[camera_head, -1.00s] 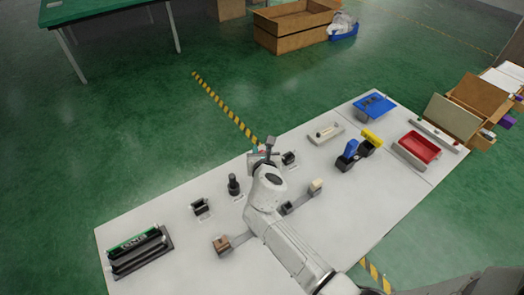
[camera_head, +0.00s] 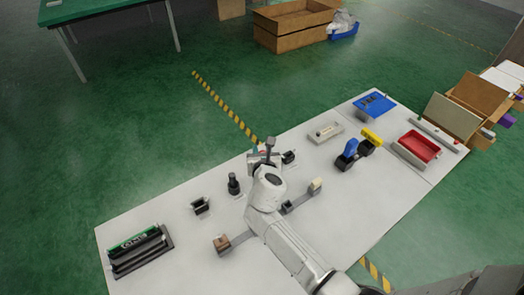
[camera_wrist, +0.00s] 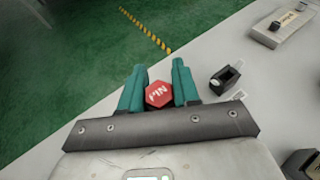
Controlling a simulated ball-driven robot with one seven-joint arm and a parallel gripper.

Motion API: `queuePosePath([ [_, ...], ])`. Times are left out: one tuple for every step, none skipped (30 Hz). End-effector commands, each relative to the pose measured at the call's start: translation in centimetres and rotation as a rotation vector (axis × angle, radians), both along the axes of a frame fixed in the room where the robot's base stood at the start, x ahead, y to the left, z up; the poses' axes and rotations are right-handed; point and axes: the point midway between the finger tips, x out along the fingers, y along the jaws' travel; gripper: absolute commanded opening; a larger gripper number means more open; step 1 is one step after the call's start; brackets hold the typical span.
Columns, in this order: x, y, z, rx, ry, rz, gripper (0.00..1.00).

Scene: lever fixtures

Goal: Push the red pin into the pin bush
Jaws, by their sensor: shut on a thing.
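In the wrist view, the red pin (camera_wrist: 159,95) shows as a red hexagonal head with white lettering. My gripper (camera_wrist: 159,88) has its two green fingers on either side of the head, shut on it. The rest of the pin and whatever lies under it are hidden behind the head and the fingers. In the head view, my gripper (camera_head: 264,158) is at the far edge of the white table, mostly hidden behind my own wrist. I cannot make out the pin bush in either view.
A black fixture (camera_wrist: 225,77) stands on the table close to the right of my fingers. A black upright knob (camera_head: 233,185) and a small black bracket (camera_head: 200,206) stand to the left. A blue-handled fixture (camera_head: 348,154) is farther right.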

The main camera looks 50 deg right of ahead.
Motion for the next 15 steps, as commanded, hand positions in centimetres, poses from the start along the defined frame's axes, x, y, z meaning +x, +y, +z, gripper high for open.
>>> queuePosePath([
  [0.0,0.0,-0.2,0.000,0.000,0.000,0.02],
  [0.0,0.0,-0.3,0.000,0.000,0.000,0.02],
  [0.0,0.0,-0.4,0.000,0.000,0.000,0.02],
  [0.0,0.0,-0.4,0.000,0.000,0.000,0.02],
  [0.0,0.0,-0.5,0.000,0.000,0.000,0.02],
  [0.0,0.0,-0.6,0.000,0.000,0.000,0.02],
  [0.0,0.0,-0.7,0.000,0.000,0.000,0.02],
  [0.0,0.0,-0.7,0.000,0.000,0.000,0.02],
  [0.0,0.0,-0.8,0.000,0.000,0.000,0.02],
  [0.0,0.0,-0.9,0.000,0.000,0.000,0.02],
  [0.0,0.0,-1.0,0.000,0.000,0.000,0.02],
  [0.0,0.0,-1.1,0.000,0.000,0.000,0.02],
  [0.0,0.0,-1.1,0.000,0.000,0.000,0.02],
  [0.0,0.0,-1.2,0.000,0.000,0.000,0.02],
  [0.0,0.0,-1.3,0.000,0.000,0.001,0.02],
])
